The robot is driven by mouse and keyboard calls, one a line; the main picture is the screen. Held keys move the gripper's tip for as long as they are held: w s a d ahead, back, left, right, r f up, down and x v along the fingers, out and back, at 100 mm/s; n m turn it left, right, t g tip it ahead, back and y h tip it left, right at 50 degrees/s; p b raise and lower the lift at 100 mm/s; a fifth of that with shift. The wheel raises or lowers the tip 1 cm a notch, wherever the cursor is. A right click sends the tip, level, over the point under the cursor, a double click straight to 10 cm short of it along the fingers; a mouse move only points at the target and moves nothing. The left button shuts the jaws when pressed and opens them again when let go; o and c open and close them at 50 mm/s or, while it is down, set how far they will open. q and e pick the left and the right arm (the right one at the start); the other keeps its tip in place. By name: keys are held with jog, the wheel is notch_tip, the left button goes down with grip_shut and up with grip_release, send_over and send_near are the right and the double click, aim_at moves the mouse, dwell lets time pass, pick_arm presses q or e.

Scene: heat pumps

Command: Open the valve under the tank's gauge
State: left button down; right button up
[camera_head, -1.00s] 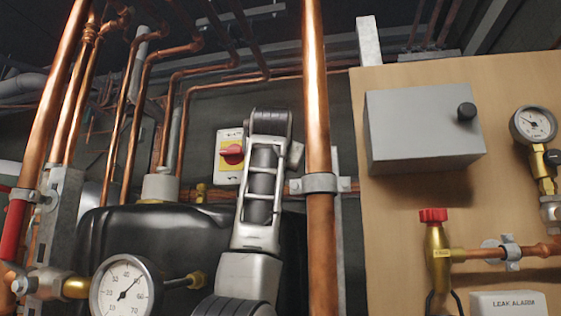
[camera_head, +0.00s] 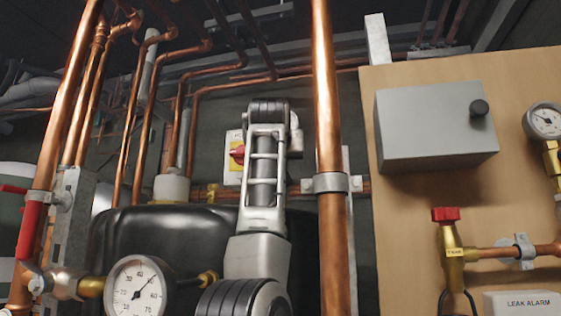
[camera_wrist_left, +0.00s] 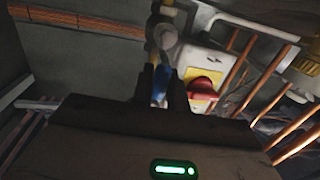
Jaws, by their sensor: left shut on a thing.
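The round white gauge (camera_head: 137,287) shows at lower left in the head view, in front of the black tank (camera_head: 165,240). No valve shows below it there before the picture ends. In the left wrist view, my left gripper (camera_wrist_left: 161,90) has its dark fingers shut on a blue handle (camera_wrist_left: 160,82). The handle sits at a brass fitting (camera_wrist_left: 153,50) with a pale round part above it. I cannot tell from this view how it lies to the gauge. The head view does not show the left fingers. My right gripper is in neither view.
A red-and-yellow switch (camera_head: 236,157) on the wall is partly behind my arm; it is close right of the fingers in the wrist view (camera_wrist_left: 203,92). A copper pipe (camera_head: 328,150) stands right of my arm. A red lever (camera_head: 30,228) is at far left.

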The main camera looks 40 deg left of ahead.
pick_arm(q)
jog(key=c, duration=1.5)
grip_release()
jog(key=shift+o, duration=0.2)
